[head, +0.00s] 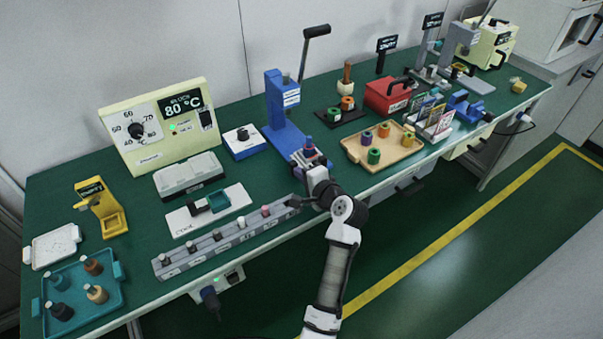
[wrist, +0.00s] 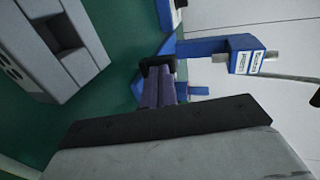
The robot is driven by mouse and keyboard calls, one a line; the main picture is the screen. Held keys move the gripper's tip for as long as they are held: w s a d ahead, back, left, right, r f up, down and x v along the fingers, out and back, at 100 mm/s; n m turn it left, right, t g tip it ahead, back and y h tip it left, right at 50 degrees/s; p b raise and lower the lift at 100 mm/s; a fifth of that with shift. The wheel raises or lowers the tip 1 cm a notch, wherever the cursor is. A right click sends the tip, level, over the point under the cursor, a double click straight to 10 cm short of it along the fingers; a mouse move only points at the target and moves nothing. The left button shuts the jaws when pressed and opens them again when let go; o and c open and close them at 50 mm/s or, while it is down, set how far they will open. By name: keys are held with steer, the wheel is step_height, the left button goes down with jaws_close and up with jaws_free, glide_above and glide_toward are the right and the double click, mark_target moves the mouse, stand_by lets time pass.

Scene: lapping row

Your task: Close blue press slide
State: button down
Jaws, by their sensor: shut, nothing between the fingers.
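The blue press (head: 284,112) stands upright at the back middle of the green bench, with a tall lever topped by a black grip. Its blue base runs forward to my gripper (head: 304,158). In the wrist view the blue press (wrist: 222,45) lies sideways, with white labels on its head. There my gripper (wrist: 163,80) shows two fingers side by side, shut and empty, close against the press base. A small blue part (head: 309,142) shows just beyond the fingers. My gripper hides much of the slide area, so I cannot tell how far the slide is out or whether I touch it.
A grey rail (head: 226,241) with several pegs lies left of my gripper, close to it. A wooden tray (head: 358,153) with coloured pieces stands at the right. The aisle floor in front is clear.

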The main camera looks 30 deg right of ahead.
steer(key=w, duration=0.8)
steer(key=w+a, duration=0.1)
steer(key=w, duration=0.3)
steer(key=shift+w, duration=0.25)
steer(key=shift+r, duration=0.2)
steer(key=shift+w+a+r, duration=0.1)
